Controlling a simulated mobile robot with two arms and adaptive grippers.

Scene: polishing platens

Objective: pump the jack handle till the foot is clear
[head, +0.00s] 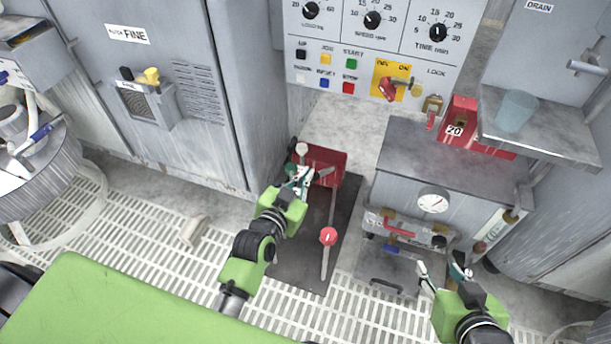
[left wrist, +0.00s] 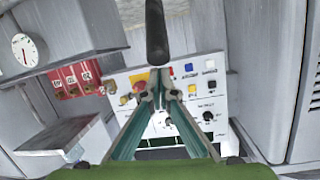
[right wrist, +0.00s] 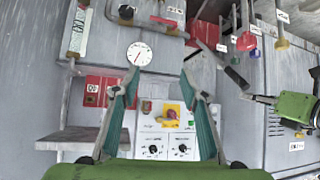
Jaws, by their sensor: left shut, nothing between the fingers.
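The red jack (head: 328,160) stands on a dark floor plate (head: 305,250) in the head view. A black rod end, apparently the jack handle's grip (left wrist: 156,32), shows just beyond my left fingertips in the left wrist view. It also seems to show in the right wrist view (right wrist: 237,78), close to my left gripper. My left gripper (head: 301,176) is shut and empty beside the jack, partly covering it; I cannot tell whether it touches the handle. My right gripper (head: 440,268) is open and empty, in front of the gauge cabinet. I cannot make out the foot.
A red-knobbed lever (head: 328,238) rises from the floor plate. The control panel (head: 375,60) is behind. A pale cylinder (head: 194,230) lies on the floor grating.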

